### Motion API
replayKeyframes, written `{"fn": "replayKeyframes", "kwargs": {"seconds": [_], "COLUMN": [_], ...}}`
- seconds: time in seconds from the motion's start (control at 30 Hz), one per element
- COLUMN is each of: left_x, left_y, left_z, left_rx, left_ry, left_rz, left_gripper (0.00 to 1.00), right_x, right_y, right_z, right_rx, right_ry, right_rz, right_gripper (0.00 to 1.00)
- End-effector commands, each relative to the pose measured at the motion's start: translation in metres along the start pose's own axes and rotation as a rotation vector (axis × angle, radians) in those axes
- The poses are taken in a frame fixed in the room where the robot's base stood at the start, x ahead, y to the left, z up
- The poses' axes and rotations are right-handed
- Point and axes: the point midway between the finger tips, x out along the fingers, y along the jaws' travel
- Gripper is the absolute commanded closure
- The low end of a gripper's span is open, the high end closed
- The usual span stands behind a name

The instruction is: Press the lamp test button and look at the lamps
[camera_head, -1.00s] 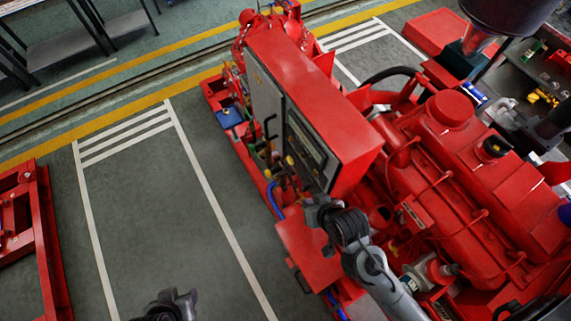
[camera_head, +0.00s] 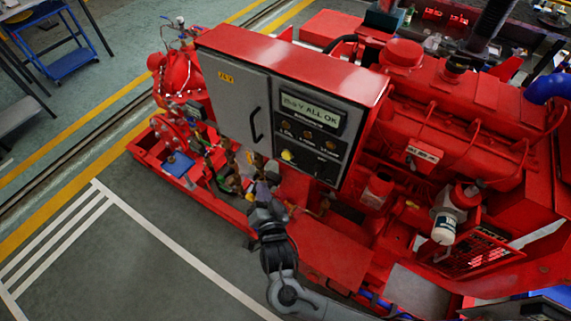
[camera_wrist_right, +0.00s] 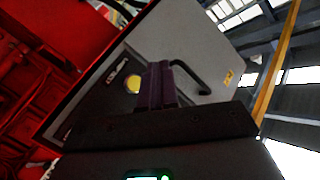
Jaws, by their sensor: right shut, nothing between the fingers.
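The red control cabinet (camera_head: 372,78) has a dark panel (camera_head: 318,132) with a lit display (camera_head: 309,110) ending in "ALL OK". Small round amber-looking fittings (camera_head: 308,134) sit below the display; I cannot tell whether they are lit. A yellow round button (camera_head: 288,155) is at the panel's lower left; it also shows in the right wrist view (camera_wrist_right: 132,84). I cannot read which control is the lamp test. My right gripper (camera_head: 267,184) is below and left of the yellow button. Its closed, empty fingers (camera_wrist_right: 156,84) point at the cabinet beside the button; contact is unclear.
The grey cabinet door (camera_head: 232,95) carries a black handle (camera_head: 255,124). The red engine (camera_head: 450,110) stands right of the cabinet. Pipes and valves (camera_head: 235,170) crowd the space below it. Open floor (camera_head: 130,250) with white lines lies at the lower left.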

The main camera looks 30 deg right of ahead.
Motion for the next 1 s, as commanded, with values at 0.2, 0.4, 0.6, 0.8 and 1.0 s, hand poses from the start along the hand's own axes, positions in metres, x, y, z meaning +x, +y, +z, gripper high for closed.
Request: {"fn": "replayKeyframes", "kwargs": {"seconds": [0.2,0.4,0.6,0.8,1.0], "left_x": [0.000,0.000,0.004,0.010,0.018], "left_y": [0.002,0.002,0.001,0.000,-0.001], "left_z": [0.000,0.000,0.001,0.004,0.006], "left_rx": [-0.004,-0.004,-0.001,0.005,0.008], "left_ry": [0.001,0.001,0.000,-0.001,-0.001], "left_rz": [0.005,0.006,0.003,-0.002,-0.005], "left_gripper": [0.57,0.57,0.57,0.57,0.57], "right_x": [0.000,0.001,0.007,0.023,0.040], "right_y": [-0.001,0.000,0.005,0.017,0.029], "right_z": [-0.001,0.000,-0.004,-0.016,-0.028], "right_rx": [0.002,0.001,0.000,-0.001,0.000], "right_ry": [0.006,0.004,0.005,0.007,0.006], "right_rz": [-0.002,-0.001,-0.003,-0.002,-0.004], "right_gripper": [1.00,1.00,1.00,1.00,1.00]}}
